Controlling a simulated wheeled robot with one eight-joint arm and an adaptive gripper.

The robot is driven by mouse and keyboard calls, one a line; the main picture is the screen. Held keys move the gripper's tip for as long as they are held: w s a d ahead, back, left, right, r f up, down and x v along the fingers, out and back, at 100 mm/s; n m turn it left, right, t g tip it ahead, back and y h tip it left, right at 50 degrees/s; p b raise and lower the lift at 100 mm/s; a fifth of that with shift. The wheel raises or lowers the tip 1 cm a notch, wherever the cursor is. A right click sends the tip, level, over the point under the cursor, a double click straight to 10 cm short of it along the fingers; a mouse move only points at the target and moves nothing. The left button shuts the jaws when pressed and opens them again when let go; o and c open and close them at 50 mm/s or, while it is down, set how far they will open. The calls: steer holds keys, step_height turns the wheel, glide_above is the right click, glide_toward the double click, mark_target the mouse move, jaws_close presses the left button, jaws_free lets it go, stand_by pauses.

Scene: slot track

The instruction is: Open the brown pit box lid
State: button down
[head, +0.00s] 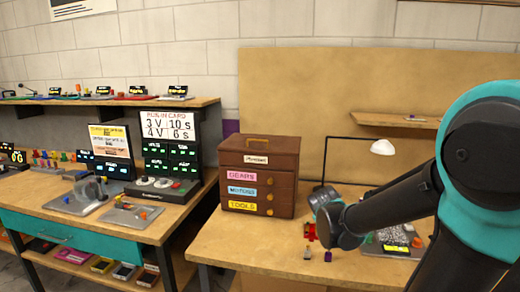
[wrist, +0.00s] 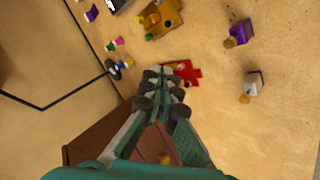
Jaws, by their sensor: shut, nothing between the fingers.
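The brown pit box (head: 285,172) stands on the right workbench in the head view, with drawers labelled gears, motors and tools. Its lid (head: 285,146) lies flat and closed, with a light handle (head: 271,138) on top. In the wrist view part of the brown box (wrist: 98,143) shows at the lower left and between my fingers. My gripper (wrist: 164,76) is shut and empty, pointing down toward the bench. In the head view my wrist is just right of the box, and the fingertips cannot be made out clearly.
A red part (wrist: 185,72) lies on the bench beyond my fingertips in the wrist view. A purple piece (wrist: 240,33) and a grey piece (wrist: 253,84) lie to its right. A desk lamp (head: 382,147) stands behind my arm. Bench in front of the box is clear.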

steer(key=w+a+r+n+t+h, duration=0.25)
steer(key=w+a+r+n, duration=0.25)
steer(key=w+n, duration=0.25)
steer(key=n+t+y, duration=0.3)
steer(key=n+t, duration=0.6)
steer(key=n, duration=0.9)
glide_toward(260, 147)
steer(key=shift+h, duration=0.25)
steer(key=w+r, duration=0.1)
steer(key=w+d+r, duration=0.1)
steer(key=w, duration=0.1)
steer(key=w+r, duration=0.1)
steer(key=w, duration=0.1)
steer(key=shift+w+d, duration=0.1)
steer(key=shift+d, duration=0.15)
